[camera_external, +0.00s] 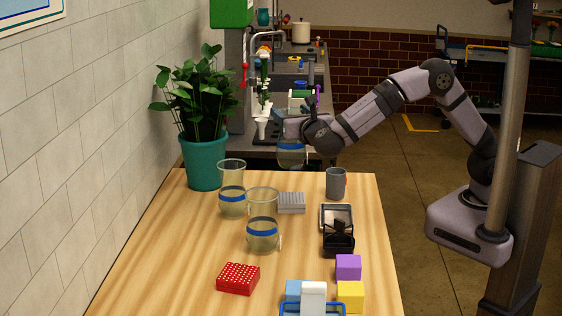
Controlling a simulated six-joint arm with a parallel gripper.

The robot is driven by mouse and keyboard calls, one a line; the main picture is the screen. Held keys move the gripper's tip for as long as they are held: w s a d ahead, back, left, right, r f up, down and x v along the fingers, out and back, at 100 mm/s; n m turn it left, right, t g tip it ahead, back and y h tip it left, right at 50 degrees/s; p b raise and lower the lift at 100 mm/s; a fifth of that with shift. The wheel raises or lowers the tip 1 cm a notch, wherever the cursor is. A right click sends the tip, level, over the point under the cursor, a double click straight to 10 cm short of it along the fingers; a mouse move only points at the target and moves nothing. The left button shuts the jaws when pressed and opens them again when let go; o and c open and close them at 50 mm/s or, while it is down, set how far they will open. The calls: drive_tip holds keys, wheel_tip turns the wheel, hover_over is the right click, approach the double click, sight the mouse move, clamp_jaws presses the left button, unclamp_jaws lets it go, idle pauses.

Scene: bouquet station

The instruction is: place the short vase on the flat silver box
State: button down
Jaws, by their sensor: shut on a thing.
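The short vase (291,157) is clear greenish glass with a blue band near its top. My gripper (288,134) is shut on it from above and holds it upright in the air around the table's far edge. The flat silver box (291,203) lies on the table, lower in the picture and almost straight below the vase. Its ribbed grey top looks bare. The fingertips are small and partly hidden against the vase and the dark background.
Two taller clear vases with blue bands stand left of the box, one farther (232,178) and one nearer (262,205). A grey mug (336,184) and a black holder (338,243) stand to the right. A red box (238,278) and coloured blocks (349,267) lie nearer.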

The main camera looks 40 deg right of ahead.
sight(291, 147)
drive_tip(key=shift+f+p, duration=1.25)
drive_tip(key=shift+f, duration=3.75)
drive_tip(key=c, duration=0.6)
unclamp_jaws()
drive_tip(key=shift+o, duration=0.2)
drive_tip(key=b+v, duration=0.4)
drive_tip(key=v, duration=0.8)
